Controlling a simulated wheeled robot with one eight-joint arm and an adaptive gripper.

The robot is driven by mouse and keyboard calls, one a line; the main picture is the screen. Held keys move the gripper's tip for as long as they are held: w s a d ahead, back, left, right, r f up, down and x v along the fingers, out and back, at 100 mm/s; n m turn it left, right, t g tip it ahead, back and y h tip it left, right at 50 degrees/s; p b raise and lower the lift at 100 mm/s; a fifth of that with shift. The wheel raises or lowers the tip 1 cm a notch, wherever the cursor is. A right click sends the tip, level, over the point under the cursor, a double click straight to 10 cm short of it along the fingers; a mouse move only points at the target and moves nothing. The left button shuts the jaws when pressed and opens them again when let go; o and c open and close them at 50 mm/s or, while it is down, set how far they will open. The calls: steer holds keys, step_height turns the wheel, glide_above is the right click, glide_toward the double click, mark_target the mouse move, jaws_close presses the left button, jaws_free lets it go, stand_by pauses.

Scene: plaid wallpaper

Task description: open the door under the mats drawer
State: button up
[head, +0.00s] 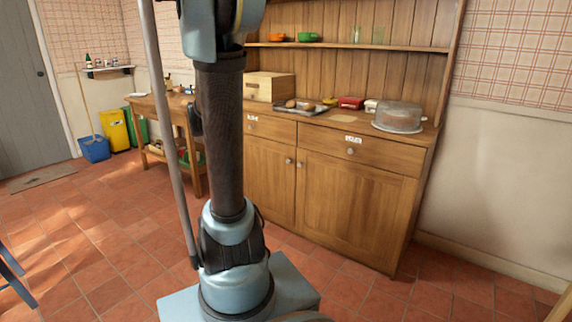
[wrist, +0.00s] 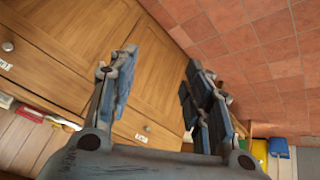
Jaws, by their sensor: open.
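A wooden dresser (head: 330,170) stands behind my arm in the head view. It has a left drawer (head: 270,130) and a right drawer (head: 372,153), each with a small white label too small to read, so I cannot tell which is the mats drawer. Below are a left door (head: 268,180) and a right door (head: 352,205), both shut, with round knobs near their meeting edges. In the wrist view, my gripper (wrist: 160,60) is open and empty, fingers apart in front of the tilted dresser front (wrist: 100,35). The gripper is outside the head view.
A glass-domed dish (head: 399,117), a tray (head: 300,109) and a wooden box (head: 270,87) stand on the dresser top. A side table (head: 170,104), yellow bin (head: 114,130) and blue bucket (head: 94,149) are at left. The tiled floor before the dresser is clear.

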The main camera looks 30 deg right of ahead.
steer(key=w+d+f+m+h, duration=0.1)
steer(key=w+d+m+h, duration=0.1)
steer(key=w+d, duration=0.6)
steer(key=m+t+h, duration=0.1)
steer(key=m+h, duration=0.4)
glide_toward(288, 161)
steer(key=x, duration=0.9)
steer(key=shift+w, duration=0.15)
jaws_close()
